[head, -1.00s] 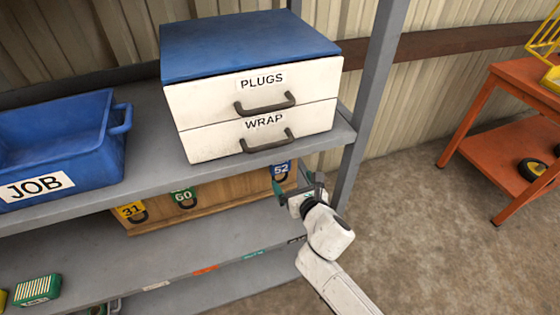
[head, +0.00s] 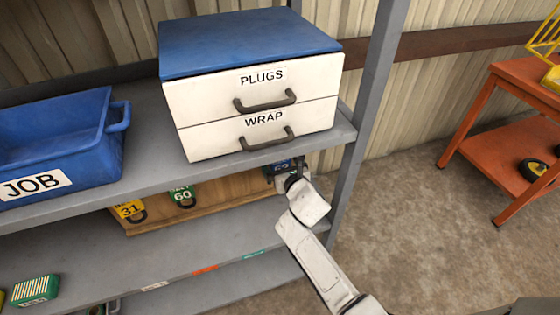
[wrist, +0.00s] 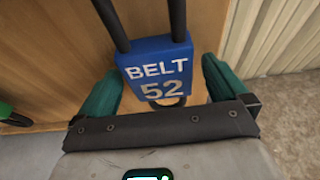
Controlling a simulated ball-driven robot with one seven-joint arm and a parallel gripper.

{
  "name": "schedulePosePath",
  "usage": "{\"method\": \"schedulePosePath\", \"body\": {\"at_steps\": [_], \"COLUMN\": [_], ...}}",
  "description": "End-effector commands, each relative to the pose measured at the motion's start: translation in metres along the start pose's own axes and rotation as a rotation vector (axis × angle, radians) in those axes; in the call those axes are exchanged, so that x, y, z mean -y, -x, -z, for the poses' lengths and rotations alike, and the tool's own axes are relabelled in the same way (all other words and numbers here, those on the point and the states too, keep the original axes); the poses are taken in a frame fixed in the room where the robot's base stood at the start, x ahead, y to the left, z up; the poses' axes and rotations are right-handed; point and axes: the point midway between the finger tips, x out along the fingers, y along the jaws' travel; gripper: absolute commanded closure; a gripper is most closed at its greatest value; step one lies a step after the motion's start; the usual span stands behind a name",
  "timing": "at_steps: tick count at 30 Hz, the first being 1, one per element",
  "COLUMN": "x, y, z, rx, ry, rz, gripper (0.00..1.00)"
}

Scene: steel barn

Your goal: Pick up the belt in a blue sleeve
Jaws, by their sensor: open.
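The belt in a blue sleeve (wrist: 158,72) hangs against a wooden board in the wrist view. Its sleeve reads BELT 52, with dark belt strands above it and a loop below. In the head view the blue sleeve (head: 281,164) is partly hidden by my gripper (head: 287,174). In the wrist view my gripper (wrist: 162,85) is open, with one green finger on each side of the sleeve. A small gap seems to show on the right; I cannot tell whether the left finger touches it.
A green sleeve marked 60 (head: 182,196) and a yellow sleeve marked 31 (head: 130,209) hang to the left on the wooden board (head: 226,190). The shelf above carries a drawer box (head: 255,125) and a blue JOB bin (head: 60,150). A grey post (head: 362,140) stands close on the right.

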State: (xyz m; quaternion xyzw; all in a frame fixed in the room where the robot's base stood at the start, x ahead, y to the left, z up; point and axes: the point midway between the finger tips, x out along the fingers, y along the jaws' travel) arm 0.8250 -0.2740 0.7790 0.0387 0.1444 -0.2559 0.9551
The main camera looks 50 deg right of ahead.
Motion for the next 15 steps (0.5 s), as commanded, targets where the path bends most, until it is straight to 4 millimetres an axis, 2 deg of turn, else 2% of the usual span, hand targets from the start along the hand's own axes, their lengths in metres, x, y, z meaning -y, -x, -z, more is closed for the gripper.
{"method": "schedulePosePath", "body": {"at_steps": [5, 15], "x": [0.0002, 0.0000], "y": [0.0004, 0.0006], "z": [0.0000, 0.0001], "rx": [0.000, 0.000], "ry": [0.000, 0.000], "rz": [0.000, 0.000], "gripper": [0.02, 0.34]}}
